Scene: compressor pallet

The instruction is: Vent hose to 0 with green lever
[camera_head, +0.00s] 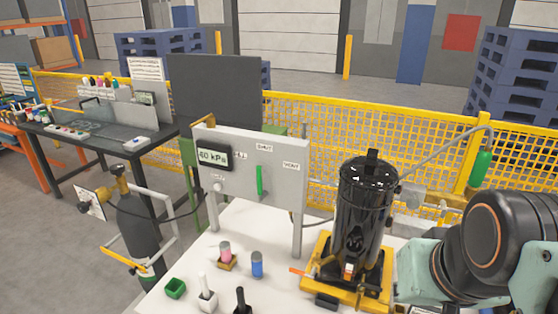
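The green lever (259,181) stands upright on the front of a grey panel (228,183), below the SHUT label (265,148). The FILL label is partly hidden at the left of the panel, and the VENT label (291,165) is at the right. The display (213,156) on the panel reads 60 kPa. A grey hose (440,162) arcs at the right, with a green piece (481,167) hanging near its upper end. My arm comes in from the lower right. I cannot make out my gripper's fingers, and nothing of mine touches the lever.
A black compressor (368,200) stands on a yellow base right of the panel. A gas cylinder (138,230) stands left. Small containers, including a green box (175,288) and a blue one (257,264), occupy the white table (222,240). A yellow fence (330,125) runs behind.

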